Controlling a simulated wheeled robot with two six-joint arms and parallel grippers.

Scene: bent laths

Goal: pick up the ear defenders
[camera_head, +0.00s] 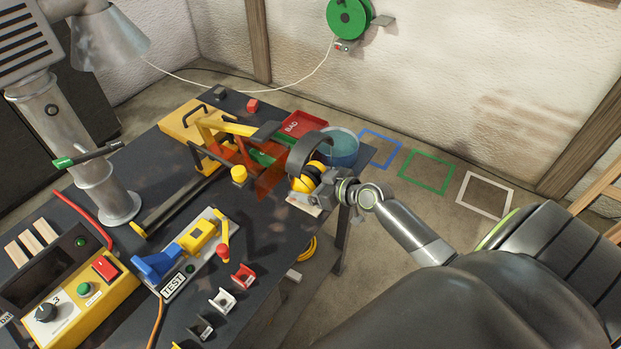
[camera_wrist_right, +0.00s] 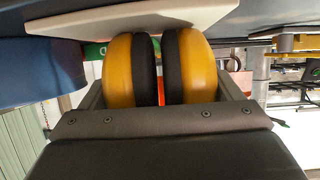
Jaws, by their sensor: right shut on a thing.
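The ear defenders (camera_head: 308,177), with yellow cups and a dark headband, are at the right edge of the dark workbench (camera_head: 262,222), headband upward. My right gripper (camera_head: 316,190) reaches in from the right and is shut on the cups. In the right wrist view, the two yellow cups (camera_wrist_right: 196,68) with black cushions facing each other sit between my right gripper's fingers (camera_wrist_right: 160,85). I cannot tell whether the ear defenders still touch the bench. A pale plate or card shows just below them in the head view. My left gripper is not in view.
A blue round tub (camera_head: 341,150) stands right behind the ear defenders, beside a red BAD tray (camera_head: 303,124). A yellow lever tool with red guards (camera_head: 271,180) is close on their left. Open floor lies right of the bench.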

